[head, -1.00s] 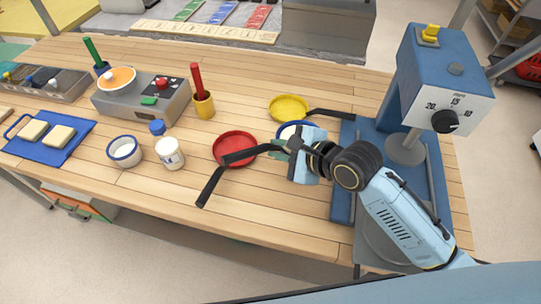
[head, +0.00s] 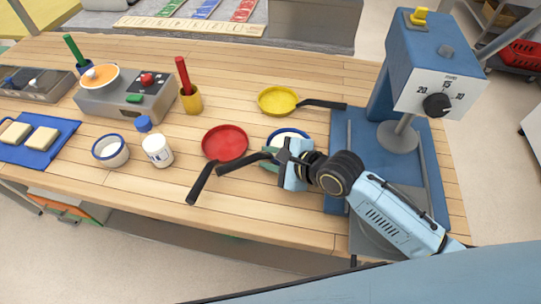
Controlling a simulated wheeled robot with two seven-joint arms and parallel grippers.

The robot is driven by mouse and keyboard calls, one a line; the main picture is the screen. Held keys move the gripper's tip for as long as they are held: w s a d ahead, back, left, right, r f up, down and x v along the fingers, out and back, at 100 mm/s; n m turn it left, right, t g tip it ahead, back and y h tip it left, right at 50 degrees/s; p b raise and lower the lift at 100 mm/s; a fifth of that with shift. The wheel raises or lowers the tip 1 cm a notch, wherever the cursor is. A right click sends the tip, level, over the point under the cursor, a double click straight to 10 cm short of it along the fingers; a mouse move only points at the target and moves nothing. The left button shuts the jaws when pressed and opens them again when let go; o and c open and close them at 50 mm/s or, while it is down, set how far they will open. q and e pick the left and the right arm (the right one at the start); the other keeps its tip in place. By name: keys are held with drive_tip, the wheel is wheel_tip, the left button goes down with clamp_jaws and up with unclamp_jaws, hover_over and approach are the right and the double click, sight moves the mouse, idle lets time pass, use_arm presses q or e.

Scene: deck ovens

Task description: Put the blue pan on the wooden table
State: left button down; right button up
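The blue pan (head: 289,131) is in the head view right of centre. Only its blue rim and a pale inside show above my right gripper, which hides most of it. A black handle (head: 238,167) reaches left from my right gripper (head: 281,156), passing the near edge of the red pan. My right gripper appears shut on the pan near the handle's root, though its fingertips are largely hidden. A small green patch beside it is unclear. The wooden table (head: 130,205) fills the middle. My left gripper is out of view.
The red pan (head: 225,143) and yellow pan (head: 277,101) lie close by. The blue press with a dial (head: 438,65) stands at right. The table's near left strip is clear.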

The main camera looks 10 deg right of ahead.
drive_tip(key=p+v, duration=0.1)
drive_tip(key=v, duration=1.1)
drive_tip(key=shift+p, duration=0.4)
